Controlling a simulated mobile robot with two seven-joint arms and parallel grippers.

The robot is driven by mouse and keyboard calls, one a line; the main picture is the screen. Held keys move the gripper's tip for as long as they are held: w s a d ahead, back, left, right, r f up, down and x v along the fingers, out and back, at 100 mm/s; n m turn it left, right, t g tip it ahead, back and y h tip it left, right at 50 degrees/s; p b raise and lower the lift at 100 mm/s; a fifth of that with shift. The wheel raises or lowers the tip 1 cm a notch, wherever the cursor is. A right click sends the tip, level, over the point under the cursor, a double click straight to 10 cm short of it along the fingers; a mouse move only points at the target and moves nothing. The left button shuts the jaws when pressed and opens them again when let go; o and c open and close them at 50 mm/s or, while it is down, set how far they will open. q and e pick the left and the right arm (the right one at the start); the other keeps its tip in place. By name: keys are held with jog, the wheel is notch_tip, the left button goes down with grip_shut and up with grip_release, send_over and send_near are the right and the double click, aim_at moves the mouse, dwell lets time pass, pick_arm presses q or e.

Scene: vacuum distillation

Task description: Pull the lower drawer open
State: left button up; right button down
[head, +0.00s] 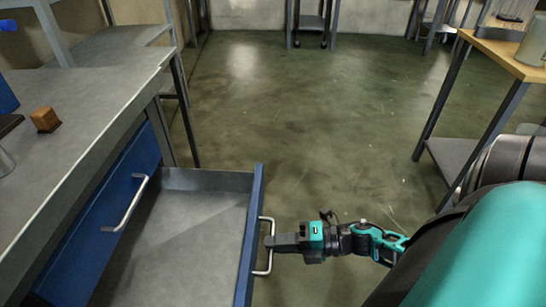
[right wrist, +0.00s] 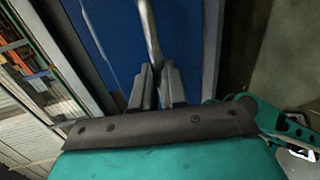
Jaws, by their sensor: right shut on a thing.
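The lower drawer (head: 208,180) stands far out from the workbench, and its grey inside looks empty. Its blue front (head: 251,225) faces right and carries a silver bar handle (head: 271,262). My right gripper (head: 272,242) reaches in from the right and is shut on that handle. In the right wrist view the two dark fingers (right wrist: 157,80) close around the handle bar (right wrist: 149,28) in front of the blue drawer front (right wrist: 112,40). The fingers hide part of the bar. My left gripper is not in view.
Above the open drawer, a blue upper drawer (head: 88,235) with a silver handle (head: 125,205) is closed under the grey workbench top (head: 75,130). A small wooden block (head: 45,119) sits on top. A wooden-topped table (head: 515,55) stands at right. The floor (head: 310,120) between is clear.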

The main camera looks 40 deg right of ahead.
jog(key=c, duration=1.2)
grip_release()
pick_arm(q)
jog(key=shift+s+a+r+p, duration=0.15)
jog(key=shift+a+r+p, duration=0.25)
jog(key=shift+p, duration=0.65)
pick_arm(e)
jog(key=v, duration=1.3)
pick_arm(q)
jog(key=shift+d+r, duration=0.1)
